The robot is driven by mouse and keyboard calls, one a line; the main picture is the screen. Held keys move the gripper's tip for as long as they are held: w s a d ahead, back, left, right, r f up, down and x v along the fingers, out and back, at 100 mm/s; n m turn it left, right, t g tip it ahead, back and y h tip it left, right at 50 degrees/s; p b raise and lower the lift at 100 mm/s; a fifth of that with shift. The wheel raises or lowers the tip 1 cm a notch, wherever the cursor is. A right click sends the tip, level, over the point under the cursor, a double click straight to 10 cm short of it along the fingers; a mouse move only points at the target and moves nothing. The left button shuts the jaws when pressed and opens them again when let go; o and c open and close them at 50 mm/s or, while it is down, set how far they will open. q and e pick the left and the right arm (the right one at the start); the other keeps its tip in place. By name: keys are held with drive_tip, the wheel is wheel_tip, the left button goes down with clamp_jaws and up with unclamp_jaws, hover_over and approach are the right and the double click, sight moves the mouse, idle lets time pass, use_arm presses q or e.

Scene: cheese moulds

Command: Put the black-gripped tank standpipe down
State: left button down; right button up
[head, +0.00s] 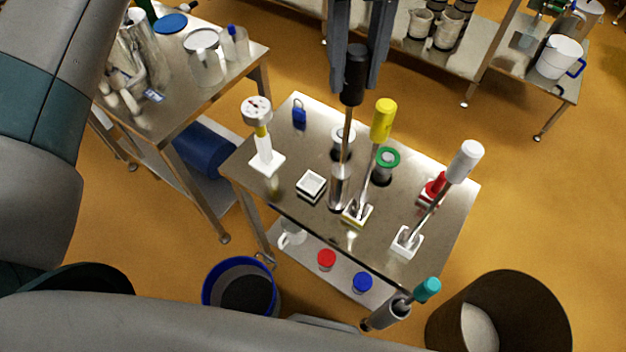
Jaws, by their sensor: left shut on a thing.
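My left gripper (357,85) comes down from the top of the head view. It is shut on the black grip of the tank standpipe (354,78). The standpipe's thin brass-coloured rod hangs nearly upright, and a shiny steel cylinder (339,190) shows at its lower end, over the steel table (290,222). I cannot tell whether its bottom touches the tabletop. A small square white holder with a dark band (311,184) stands empty just left of it. A yellow-gripped standpipe (383,120) stands tilted in a yellow-and-white holder close to its right. My right gripper is not in view.
A white-gripped standpipe (465,160) leans in a white holder at right. A gauge on a white base (257,112), a blue padlock (299,115), a green-ringed cup (386,158) and a red item (433,190) occupy the table. A teal-gripped tool (427,290) is at the front edge.

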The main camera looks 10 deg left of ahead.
use_arm(q)
drive_tip(key=shift+s+r, duration=0.1)
drive_tip(key=shift+s, duration=0.2)
drive_tip(key=shift+w+a+f, duration=0.1)
drive_tip(key=shift+w+f, duration=0.1)
drive_tip(key=shift+w, duration=0.2)
drive_tip(key=w+a+f+p, duration=0.3)
drive_tip(key=w+a+f, duration=0.3)
drive_tip(key=w+a, duration=0.1)
drive_tip(key=shift+w+f+p, duration=0.3)
drive_tip(key=shift+w+f, duration=0.1)
drive_tip(key=shift+w, duration=0.5)
wheel_tip(320, 180, down, 4)
drive_tip(key=shift+p, duration=0.8)
